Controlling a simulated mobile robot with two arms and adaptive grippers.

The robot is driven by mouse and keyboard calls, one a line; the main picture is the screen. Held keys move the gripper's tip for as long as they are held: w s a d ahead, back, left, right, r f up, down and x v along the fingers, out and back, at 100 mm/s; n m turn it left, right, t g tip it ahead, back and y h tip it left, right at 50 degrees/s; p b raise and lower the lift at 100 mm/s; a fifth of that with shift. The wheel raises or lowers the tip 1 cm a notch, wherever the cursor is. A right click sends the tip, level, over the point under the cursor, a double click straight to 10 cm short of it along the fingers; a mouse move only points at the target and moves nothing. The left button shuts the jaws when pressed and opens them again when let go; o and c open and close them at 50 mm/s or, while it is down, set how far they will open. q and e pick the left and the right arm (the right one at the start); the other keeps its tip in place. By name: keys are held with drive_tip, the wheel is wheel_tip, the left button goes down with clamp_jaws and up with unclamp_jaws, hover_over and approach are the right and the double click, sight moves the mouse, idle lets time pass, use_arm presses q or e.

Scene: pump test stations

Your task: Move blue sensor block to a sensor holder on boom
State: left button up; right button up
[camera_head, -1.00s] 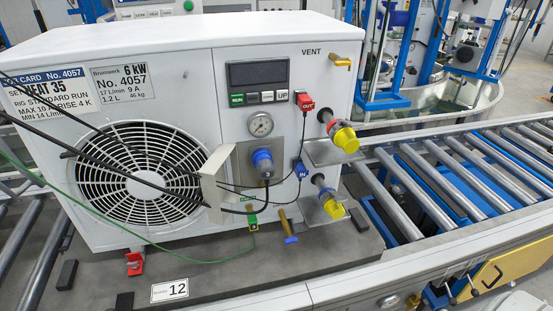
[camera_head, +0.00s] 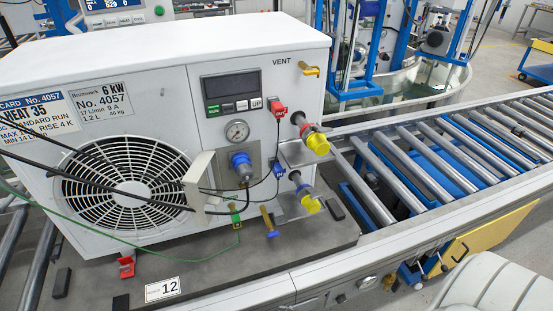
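The small blue sensor block (camera_head: 278,170), labelled IN in the earlier picture, sits at the right front of the white pump unit (camera_head: 180,38). It is between the upper and lower pipe stubs, and a thin black cable runs to it. A red sensor block (camera_head: 278,108), labelled OUT in the earlier picture, sits higher, beside the display. I cannot make out a boom or a sensor holder for certain. Neither of my grippers is in view.
Two yellow-capped pipe stubs (camera_head: 316,144) stick out at the unit's right. Black cables and a green wire (camera_head: 110,240) cross its front. The roller conveyor (camera_head: 450,165) to the right is bare. A yellow panel (camera_head: 485,240) stands below its front rail. A tank (camera_head: 400,85) stands behind.

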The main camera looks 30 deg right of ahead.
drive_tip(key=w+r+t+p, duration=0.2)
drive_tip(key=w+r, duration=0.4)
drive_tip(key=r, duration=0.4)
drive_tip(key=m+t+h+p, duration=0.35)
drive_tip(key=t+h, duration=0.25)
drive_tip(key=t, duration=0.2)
approach(280, 174)
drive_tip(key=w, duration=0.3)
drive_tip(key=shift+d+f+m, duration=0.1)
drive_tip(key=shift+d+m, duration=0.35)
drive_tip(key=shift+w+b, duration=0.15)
drive_tip(key=shift+b, duration=0.15)
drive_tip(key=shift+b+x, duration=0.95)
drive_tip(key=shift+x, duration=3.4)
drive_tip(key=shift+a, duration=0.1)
